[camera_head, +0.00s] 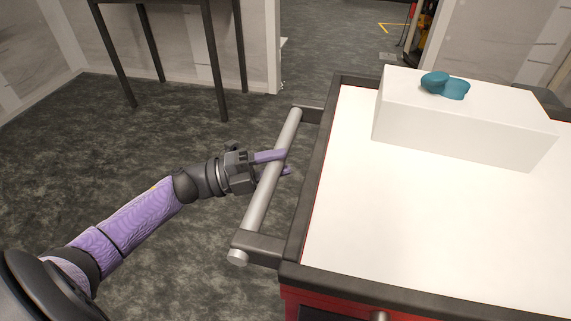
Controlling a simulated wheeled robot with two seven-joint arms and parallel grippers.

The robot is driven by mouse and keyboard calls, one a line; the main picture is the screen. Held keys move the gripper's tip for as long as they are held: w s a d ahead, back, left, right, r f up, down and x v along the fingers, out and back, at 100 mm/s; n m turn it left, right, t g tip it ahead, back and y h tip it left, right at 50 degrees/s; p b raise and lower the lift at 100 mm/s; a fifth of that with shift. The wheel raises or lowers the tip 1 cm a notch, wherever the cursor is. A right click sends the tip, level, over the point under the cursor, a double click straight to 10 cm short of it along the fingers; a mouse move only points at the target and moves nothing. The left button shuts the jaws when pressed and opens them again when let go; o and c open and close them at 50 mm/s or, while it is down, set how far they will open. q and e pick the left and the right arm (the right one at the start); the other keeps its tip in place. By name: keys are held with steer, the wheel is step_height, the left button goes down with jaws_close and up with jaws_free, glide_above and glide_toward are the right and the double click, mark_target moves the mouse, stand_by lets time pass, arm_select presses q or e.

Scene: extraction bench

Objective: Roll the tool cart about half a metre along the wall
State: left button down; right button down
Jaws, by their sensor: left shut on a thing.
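The tool cart (335,252) stands at the right of the head view, with a white top, a dark rim and a red body below. Its grey bar handle (262,201) sticks out from the cart's left side on two dark brackets. My left gripper (278,163) comes in from the left and is shut on the handle bar, its purple fingers one above and one below it near the middle. My right gripper is not in view. The cart's wheels and most of its body are hidden.
A white box (455,125) with a teal object (444,86) on it sits on the cart top. A dark-legged table (212,60) stands against the wall at the back left. The dark carpet left of the cart is clear. A wall opening (335,40) lies behind.

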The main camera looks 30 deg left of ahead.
arm_select(q)
steer(key=shift+a, duration=0.15)
steer(key=shift+c, duration=1.6)
jaws_free()
steer(key=shift+s+a, duration=0.15)
steer(key=v, duration=0.9)
steer(key=shift+a+p, duration=0.2)
steer(key=shift+p, duration=0.15)
steer(key=shift+s+f, duration=0.1)
steer(key=shift+f, duration=0.1)
